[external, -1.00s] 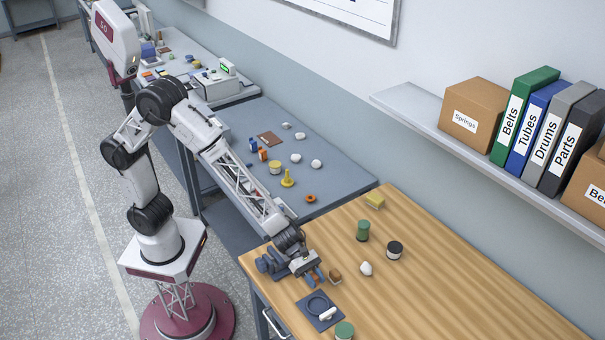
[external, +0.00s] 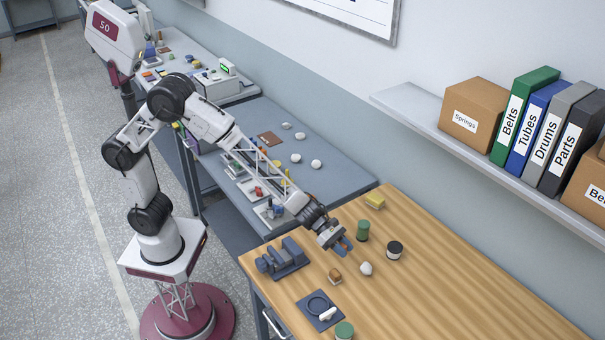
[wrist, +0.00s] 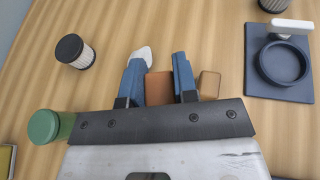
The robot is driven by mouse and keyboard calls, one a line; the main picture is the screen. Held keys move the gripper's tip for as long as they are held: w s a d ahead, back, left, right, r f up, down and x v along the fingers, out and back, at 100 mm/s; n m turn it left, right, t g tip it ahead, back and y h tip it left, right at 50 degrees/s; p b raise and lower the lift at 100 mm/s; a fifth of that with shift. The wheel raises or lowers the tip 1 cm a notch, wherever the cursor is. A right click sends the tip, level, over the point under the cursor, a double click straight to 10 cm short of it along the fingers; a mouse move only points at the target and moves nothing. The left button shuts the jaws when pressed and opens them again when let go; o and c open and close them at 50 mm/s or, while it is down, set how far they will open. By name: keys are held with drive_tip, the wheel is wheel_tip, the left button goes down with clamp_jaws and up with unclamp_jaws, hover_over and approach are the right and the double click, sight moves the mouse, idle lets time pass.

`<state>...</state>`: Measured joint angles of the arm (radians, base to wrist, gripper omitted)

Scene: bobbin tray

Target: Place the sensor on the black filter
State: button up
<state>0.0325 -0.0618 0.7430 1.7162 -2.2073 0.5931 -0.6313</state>
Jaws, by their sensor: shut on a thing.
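My gripper (external: 341,246) is above the wooden table, with its blue fingers shut on an orange-brown block (wrist: 159,88), probably the sensor. The block is mostly hidden in the external view. The black filter (external: 395,250), a pale cylinder with a black cap, stands upright on the table to the right of my gripper. It also shows in the wrist view (wrist: 75,52), at the upper left, apart from the fingers.
A brown block (external: 335,277), a white piece (external: 366,269) and a green cylinder (external: 363,231) stand near my gripper. A dark ringed plate (external: 311,318), a green-capped cylinder (external: 344,331) and a grey vise (external: 283,260) are nearer the front. The table's right side is clear.

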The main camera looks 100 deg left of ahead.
drive_tip(key=w+a+r+n+t+y, duration=0.1)
drive_tip(key=w+a, duration=0.3)
drive_tip(key=a, duration=0.5)
drive_tip(key=shift+a+r+n+y, duration=0.4)
drive_tip(key=shift+r+y, duration=0.1)
drive_tip(key=shift+r, duration=0.1)
drive_tip(key=shift+w, duration=0.15)
hover_over(398, 248)
drive_tip(key=s, duration=0.1)
drive_tip(key=shift+f, duration=0.65)
drive_tip(key=shift+w, duration=0.1)
drive_tip(key=shift+w, duration=0.2)
drive_tip(key=shift+w+f, duration=0.2)
drive_tip(key=shift+f, duration=1.6)
drive_tip(key=shift+f, duration=0.15)
